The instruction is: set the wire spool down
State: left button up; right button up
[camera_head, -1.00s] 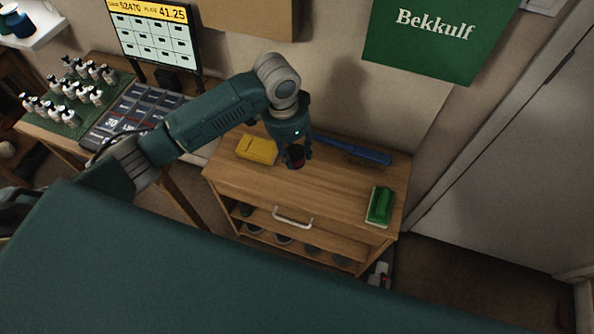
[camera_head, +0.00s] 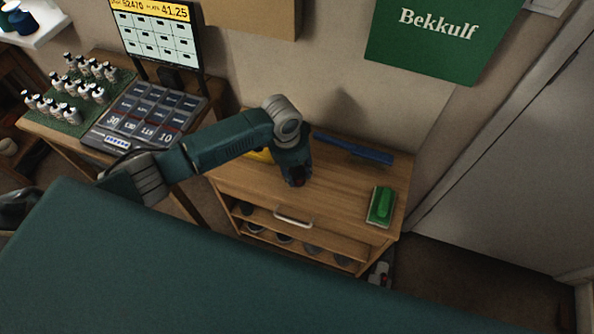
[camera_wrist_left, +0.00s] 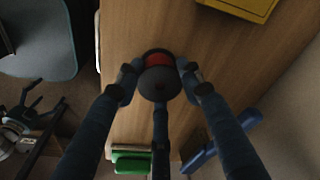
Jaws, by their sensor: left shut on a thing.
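The wire spool (camera_wrist_left: 158,82) has dark flanges and a band of red wire, clearest in the wrist view. My left gripper (camera_wrist_left: 160,76) is shut on it, with fingers around its sides. In the head view my left gripper (camera_head: 297,178) points down over the front middle part of the wooden cabinet top (camera_head: 335,195). The spool is mostly hidden there under the gripper. I cannot tell whether the spool touches the wood.
A yellow box (camera_wrist_left: 240,6) lies behind my arm, mostly hidden in the head view. A blue tool (camera_head: 353,149) lies along the back edge. The wood between gripper and brush is clear.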

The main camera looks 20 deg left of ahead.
aim_at(292, 174)
pick_arm(q)
jog(key=o, duration=1.2)
jog(key=shift+f, duration=0.1)
notch_tip(292, 174, up, 12)
jog(key=s+a, duration=0.1)
jog(key=shift+a, duration=0.15)
jog(key=shift+s, duration=0.1)
